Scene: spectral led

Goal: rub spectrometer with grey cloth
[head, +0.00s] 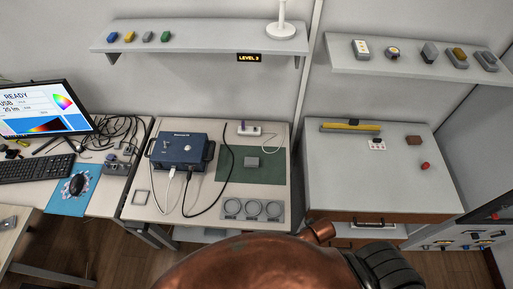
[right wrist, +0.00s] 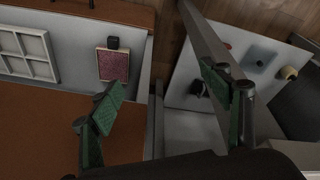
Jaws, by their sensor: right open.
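The spectrometer is most likely the dark blue box (head: 180,150) on the white bench left of centre in the head view. It stands upright, with a white and a black cable at its front. I cannot clearly pick out a grey cloth; a small grey item (head: 252,162) lies on the green mat (head: 272,175) right of the box, but I cannot tell whether it is cloth or a block. My right gripper (right wrist: 168,105) shows in the right wrist view, open and empty, its green-padded fingers wide apart. My left gripper is not in view.
A grey plate with three rings (head: 253,219) lies at the bench front. A monitor (head: 42,112) and keyboard (head: 35,168) stand left. A white-topped cabinet (head: 360,185) stands right. The right wrist view shows a white divided tray (right wrist: 50,73) and a reddish pad (right wrist: 113,66).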

